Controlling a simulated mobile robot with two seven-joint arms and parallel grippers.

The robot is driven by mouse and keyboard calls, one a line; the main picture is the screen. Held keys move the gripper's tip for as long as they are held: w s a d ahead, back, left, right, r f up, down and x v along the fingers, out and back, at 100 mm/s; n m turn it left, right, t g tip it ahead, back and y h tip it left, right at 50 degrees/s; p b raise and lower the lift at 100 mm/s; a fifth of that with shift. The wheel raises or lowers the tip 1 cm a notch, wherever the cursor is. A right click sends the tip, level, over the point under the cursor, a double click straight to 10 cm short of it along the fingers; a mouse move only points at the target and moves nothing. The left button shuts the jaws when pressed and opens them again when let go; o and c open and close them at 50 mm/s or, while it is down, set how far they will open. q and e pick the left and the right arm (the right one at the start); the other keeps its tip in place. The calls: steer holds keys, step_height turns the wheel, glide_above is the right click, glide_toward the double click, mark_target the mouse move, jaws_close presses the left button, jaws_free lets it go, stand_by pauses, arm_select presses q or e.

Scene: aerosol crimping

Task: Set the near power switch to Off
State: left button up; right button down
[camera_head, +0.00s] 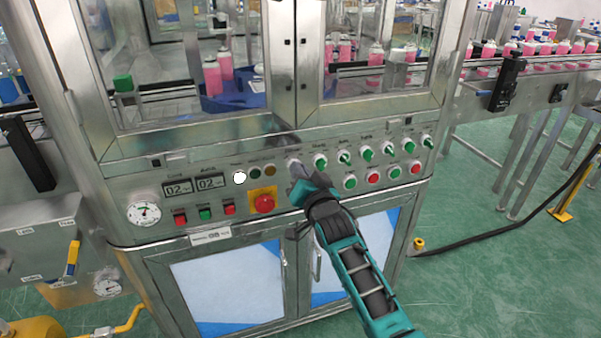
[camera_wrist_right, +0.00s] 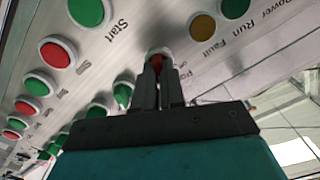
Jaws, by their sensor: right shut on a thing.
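The power switch (camera_head: 293,163) is the leftmost knob in the upper row on the machine's sloped control panel. It has a pale round collar, and most of it is hidden behind my right gripper (camera_head: 298,180). In the right wrist view the fingers (camera_wrist_right: 160,75) are shut on the switch knob (camera_wrist_right: 158,59), and a bit of red shows between their tips. I cannot read the switch's position. My left gripper is in neither view.
Green selector knobs (camera_head: 320,160) continue the row to the right, with green and red push buttons (camera_head: 373,177) below. A red emergency stop (camera_head: 263,203) on a yellow plate sits just left of my right gripper. Indicator lamps (camera_head: 239,177) are further left.

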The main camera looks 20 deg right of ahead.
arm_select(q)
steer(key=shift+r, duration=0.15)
arm_select(e)
steer(key=shift+n, duration=0.3)
arm_select(q)
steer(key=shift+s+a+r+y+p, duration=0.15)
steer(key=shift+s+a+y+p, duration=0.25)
steer(key=shift+p, duration=0.75)
arm_select(e)
steer(key=n, duration=1.1)
steer(key=shift+a, duration=0.25)
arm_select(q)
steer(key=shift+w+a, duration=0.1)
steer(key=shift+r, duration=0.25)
arm_select(e)
steer(key=shift+n, duration=0.3)
steer(key=c, duration=1.2)
jaws_free()
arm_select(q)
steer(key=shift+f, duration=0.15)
